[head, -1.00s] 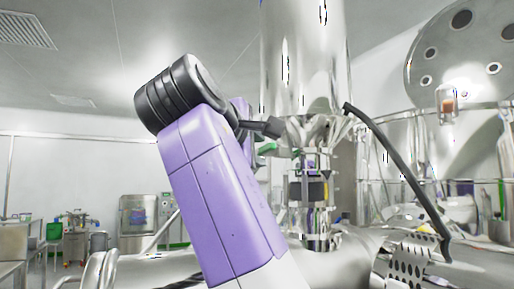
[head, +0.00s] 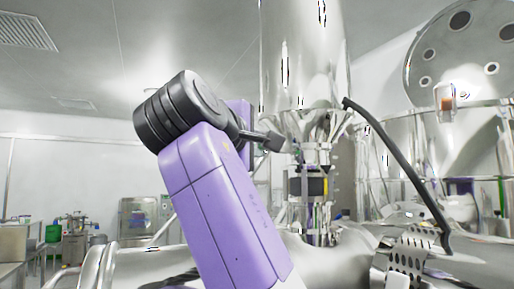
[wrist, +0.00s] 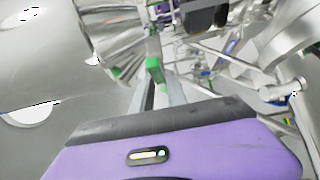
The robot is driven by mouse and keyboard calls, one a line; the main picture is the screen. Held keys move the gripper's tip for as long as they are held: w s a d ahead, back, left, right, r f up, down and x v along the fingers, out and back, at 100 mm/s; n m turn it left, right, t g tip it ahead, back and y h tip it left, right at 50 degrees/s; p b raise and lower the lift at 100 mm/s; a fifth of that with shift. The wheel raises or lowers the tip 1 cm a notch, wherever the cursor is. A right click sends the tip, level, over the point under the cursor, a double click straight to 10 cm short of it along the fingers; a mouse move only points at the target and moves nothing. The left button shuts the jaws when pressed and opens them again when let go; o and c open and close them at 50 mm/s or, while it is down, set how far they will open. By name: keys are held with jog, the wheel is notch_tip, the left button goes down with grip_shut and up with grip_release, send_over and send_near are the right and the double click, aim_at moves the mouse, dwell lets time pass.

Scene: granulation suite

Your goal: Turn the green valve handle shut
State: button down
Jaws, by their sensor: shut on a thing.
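The green valve handle (wrist: 155,71) shows in the wrist view just above the middle. It sits between the fingertips of my gripper (wrist: 158,84), which is shut on it. In the head view my gripper (head: 273,142) is at the left side of the steel column, just below the large vessel. The handle cannot be made out there, behind the gripper and my purple arm. How far the handle is turned is not clear.
A tall steel vessel (head: 300,60) stands above a fitting with a dark band (head: 308,187). A black hose (head: 405,175) curves down at the right. A perforated metal guard (head: 412,250) is low on the right. Open room lies at the far left.

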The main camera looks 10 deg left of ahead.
jog(key=c, duration=1.4)
grip_release()
jog(key=shift+o, duration=0.2)
jog(key=s+a+b, duration=0.1)
jog(key=s+b, duration=0.2)
jog(key=s, duration=0.4)
jog(key=shift+s+a, duration=0.3)
jog(key=shift+s, duration=0.05)
jog(key=shift+f, duration=0.1)
